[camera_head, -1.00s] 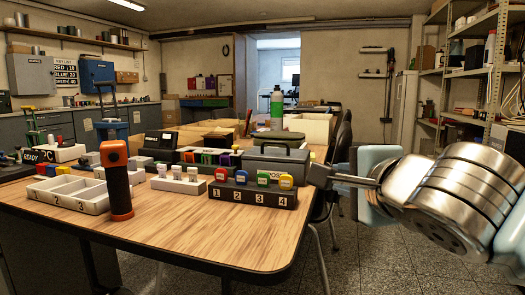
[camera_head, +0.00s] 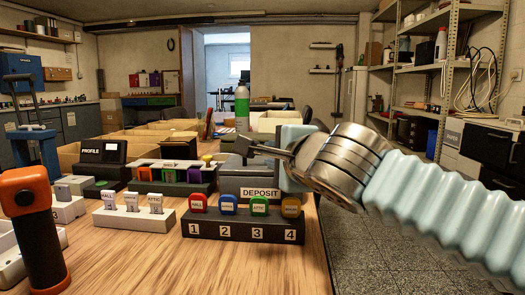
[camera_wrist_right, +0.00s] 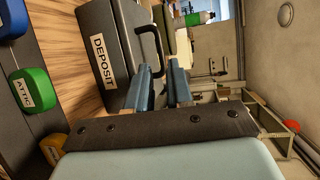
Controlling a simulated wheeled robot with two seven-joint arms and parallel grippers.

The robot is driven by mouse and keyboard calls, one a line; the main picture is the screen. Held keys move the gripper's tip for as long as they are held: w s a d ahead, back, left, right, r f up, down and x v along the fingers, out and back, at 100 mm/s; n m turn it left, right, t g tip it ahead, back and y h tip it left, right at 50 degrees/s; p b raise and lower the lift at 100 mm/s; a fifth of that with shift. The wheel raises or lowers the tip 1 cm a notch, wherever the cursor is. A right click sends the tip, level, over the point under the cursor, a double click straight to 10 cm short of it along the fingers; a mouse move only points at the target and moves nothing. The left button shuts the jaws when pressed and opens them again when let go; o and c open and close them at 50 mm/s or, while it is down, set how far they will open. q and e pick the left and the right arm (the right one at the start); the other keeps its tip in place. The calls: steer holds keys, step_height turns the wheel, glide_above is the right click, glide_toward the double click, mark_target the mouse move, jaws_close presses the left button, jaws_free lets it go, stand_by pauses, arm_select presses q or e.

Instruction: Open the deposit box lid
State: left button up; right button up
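The grey deposit box (camera_head: 234,184) stands behind the numbered key rack, with a DEPOSIT label on its front. Its lid looks closed; my right gripper and arm hide much of its top in the head view. In the right wrist view the box (camera_wrist_right: 98,22) shows with its dark arched handle (camera_wrist_right: 157,40). My right gripper (camera_head: 246,150) reaches in from the right over the box. In the wrist view its two fingers (camera_wrist_right: 161,78) are apart, close to the handle; I cannot tell whether they touch it. My left gripper is not in view.
A black rack (camera_head: 243,228) numbered 1 to 4 holds coloured keys in front of the box. A white key holder (camera_head: 134,219) and an orange-and-black upright object (camera_head: 40,235) stand to the left. The front wood is clear.

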mark_target(264, 169)
steer(key=x, duration=0.6)
steer(key=shift+w+p, duration=0.1)
steer(key=shift+p, duration=0.25)
steer(key=shift+f, duration=0.1)
jaws_close()
stand_by(0.9)
